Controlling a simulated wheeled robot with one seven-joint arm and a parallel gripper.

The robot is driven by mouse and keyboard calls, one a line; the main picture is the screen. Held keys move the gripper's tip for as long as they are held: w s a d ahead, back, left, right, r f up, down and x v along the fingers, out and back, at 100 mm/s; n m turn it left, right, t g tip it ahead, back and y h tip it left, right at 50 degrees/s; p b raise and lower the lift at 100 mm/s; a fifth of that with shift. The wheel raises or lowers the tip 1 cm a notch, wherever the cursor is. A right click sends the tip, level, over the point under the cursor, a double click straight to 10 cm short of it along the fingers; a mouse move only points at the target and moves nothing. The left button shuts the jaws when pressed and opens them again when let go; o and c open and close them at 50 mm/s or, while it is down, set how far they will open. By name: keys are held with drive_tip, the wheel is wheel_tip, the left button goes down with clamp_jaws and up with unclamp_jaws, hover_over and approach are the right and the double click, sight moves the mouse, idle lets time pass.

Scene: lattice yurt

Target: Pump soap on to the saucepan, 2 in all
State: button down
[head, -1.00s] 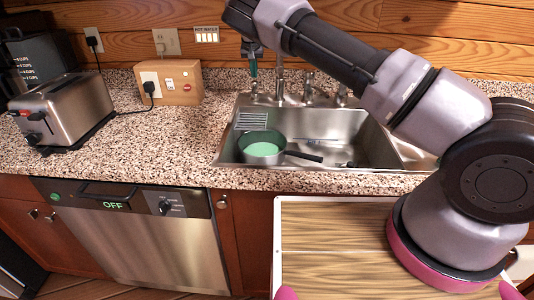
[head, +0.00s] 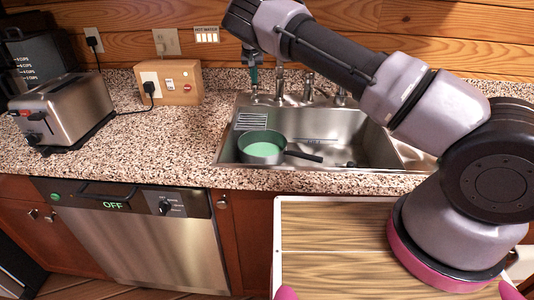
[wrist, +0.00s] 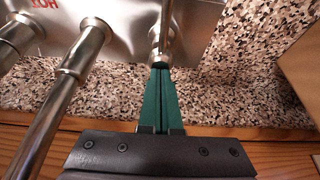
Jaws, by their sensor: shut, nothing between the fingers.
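The saucepan (head: 262,155) sits in the left part of the sink, with a pale green inside and its dark handle pointing right. A small metal pump head (wrist: 160,46), which looks like the soap pump, stands at the sink's back rim. My gripper (wrist: 160,70) has its green fingers together and empty, with the tips right at the pump head in the wrist view. Whether they touch it is unclear. In the head view my gripper (head: 253,86) points down behind the sink, above the pump, which is small there.
The steel sink (head: 345,130) has a faucet (head: 280,88) and handles close to the right of my gripper. A toaster (head: 65,108) and a wooden outlet box (head: 170,83) stand on the counter at left.

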idle(0.4)
drive_tip(key=shift+r, duration=1.2)
drive_tip(key=shift+r, duration=0.1)
wheel_tip(320, 180, up, 6)
drive_tip(key=shift+f, duration=0.1)
drive_tip(key=shift+s, duration=0.1)
idle(0.4)
